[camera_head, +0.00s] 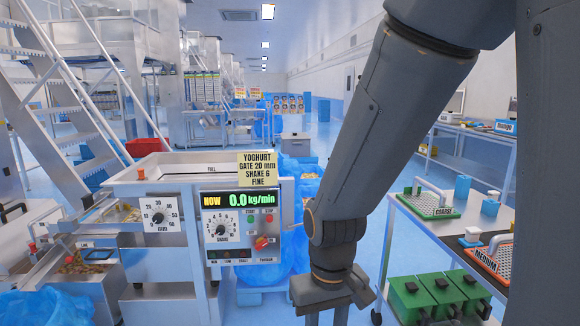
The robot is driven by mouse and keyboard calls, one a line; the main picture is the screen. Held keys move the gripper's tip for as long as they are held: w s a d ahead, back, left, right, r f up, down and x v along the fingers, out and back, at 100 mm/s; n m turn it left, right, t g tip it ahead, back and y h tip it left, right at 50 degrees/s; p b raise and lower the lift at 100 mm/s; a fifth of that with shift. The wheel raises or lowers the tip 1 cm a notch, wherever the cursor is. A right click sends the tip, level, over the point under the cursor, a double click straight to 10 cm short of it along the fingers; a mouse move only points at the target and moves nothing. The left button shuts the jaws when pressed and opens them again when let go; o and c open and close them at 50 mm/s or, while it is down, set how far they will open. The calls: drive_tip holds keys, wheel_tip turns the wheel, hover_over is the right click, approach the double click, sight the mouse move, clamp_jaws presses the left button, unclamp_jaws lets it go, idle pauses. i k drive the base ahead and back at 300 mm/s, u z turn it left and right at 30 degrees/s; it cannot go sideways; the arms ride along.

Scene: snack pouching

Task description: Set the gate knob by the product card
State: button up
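The yellow product card (258,169) stands on top of the control panel and reads YOGHURT, GATE 20 mm, SHAKE 6, FINE. The gate knob (158,217) is a black knob on a white dial marked in mm, on the machine's front left of the panel. Its exact setting is too small to read. The shake knob (220,231) is on the control panel (240,240). My gripper (331,316) hangs at the bottom centre, right of the panel and apart from both knobs. Its fingertips are cut off by the picture's lower edge.
The panel display (238,199) reads 0.0 kg/min, above a green start button (251,219), a red stop button (269,217) and a red-orange switch (262,242). At right, a bench holds COARSE (434,206) and MEDIUM (490,258) screens. Green boxes (440,295) sit below.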

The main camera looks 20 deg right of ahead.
sight(158, 219)
drive_tip(key=u, duration=0.35)
drive_tip(key=i, duration=1.35)
drive_tip(key=z, duration=0.05)
